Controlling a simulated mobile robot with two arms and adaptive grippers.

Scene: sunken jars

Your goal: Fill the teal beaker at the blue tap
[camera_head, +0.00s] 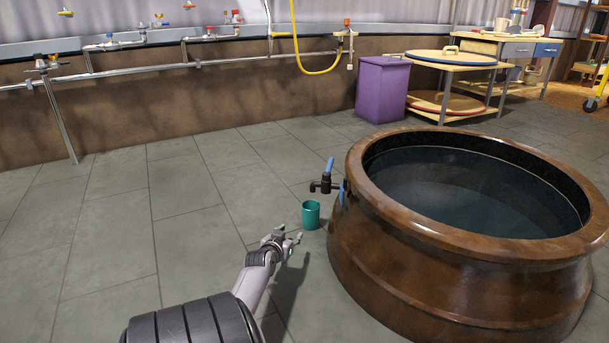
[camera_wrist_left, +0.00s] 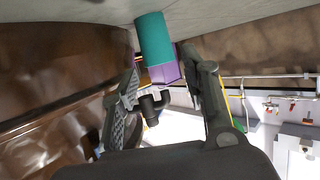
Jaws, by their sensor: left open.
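The teal beaker (camera_head: 311,215) stands upright on the floor beside the big jar, close below the tap; I cannot tell if it is exactly under the spout. The tap (camera_head: 322,187) is black with a raised blue handle (camera_head: 329,165) and sticks out from the jar's left side. My left gripper (camera_head: 292,238) is open and empty, just short of the beaker. In the left wrist view, which is upside down, the beaker (camera_wrist_left: 155,38) shows ahead between the fingers of the gripper (camera_wrist_left: 168,82), and the dark tap (camera_wrist_left: 152,106) shows lower down. My right gripper is not in view.
A large brown jar (camera_head: 455,280) full of dark water stands right of the beaker. A purple bin (camera_head: 382,88) and a wooden cart (camera_head: 455,77) stand behind. Pipes with small taps (camera_head: 140,77) run along the back wall. The tiled floor (camera_head: 190,190) at left is clear.

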